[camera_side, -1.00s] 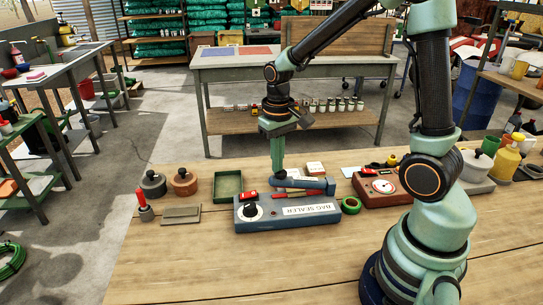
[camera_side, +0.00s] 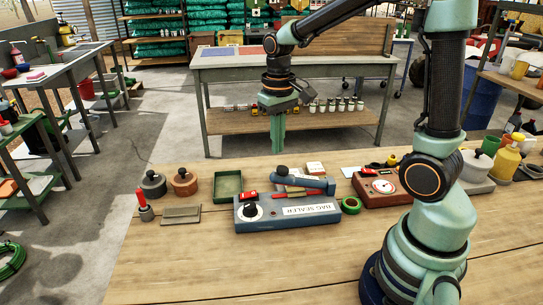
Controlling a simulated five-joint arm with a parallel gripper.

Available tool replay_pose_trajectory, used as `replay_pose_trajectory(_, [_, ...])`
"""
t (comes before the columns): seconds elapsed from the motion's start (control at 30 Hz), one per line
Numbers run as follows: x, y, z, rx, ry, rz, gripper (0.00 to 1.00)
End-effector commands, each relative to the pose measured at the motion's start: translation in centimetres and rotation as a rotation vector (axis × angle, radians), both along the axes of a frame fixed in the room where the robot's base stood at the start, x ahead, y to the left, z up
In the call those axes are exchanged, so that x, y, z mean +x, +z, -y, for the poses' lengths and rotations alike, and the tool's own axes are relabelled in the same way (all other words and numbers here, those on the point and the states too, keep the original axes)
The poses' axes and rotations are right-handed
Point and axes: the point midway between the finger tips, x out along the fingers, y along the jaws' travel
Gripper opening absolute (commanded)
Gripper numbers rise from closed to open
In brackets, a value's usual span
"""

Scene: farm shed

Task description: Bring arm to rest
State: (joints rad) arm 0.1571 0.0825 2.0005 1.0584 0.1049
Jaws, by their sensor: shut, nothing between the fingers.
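My gripper (camera_side: 278,150) hangs fingers-down above the far edge of the wooden table. It is shut and empty, apart from everything on the table. My arm reaches up from its base at the right and over to the left. Below and nearer than the gripper stands the blue-grey bag sealer (camera_side: 287,217), with a black knob on its front. Its lever (camera_side: 310,184) has a black knob at the left end, which shows clear of the fingers.
A green tray (camera_side: 228,187), two lidded pots (camera_side: 184,182) and a red-handled tool (camera_side: 143,205) lie left of the sealer. Green tape (camera_side: 350,205) and a red-brown dial scale (camera_side: 381,188) lie to its right. The table's front is bare.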

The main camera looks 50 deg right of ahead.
Motion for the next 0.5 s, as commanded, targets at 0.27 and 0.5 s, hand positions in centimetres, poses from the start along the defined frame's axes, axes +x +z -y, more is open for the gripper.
replay_pose_trajectory(0.27, [-0.5, 1.1, -0.6, -0.006, 0.022, 0.042, 0.00])
replay_pose_trajectory(0.5, [-2.9, 4.6, -2.7, -0.031, 0.112, 0.213, 0.00])
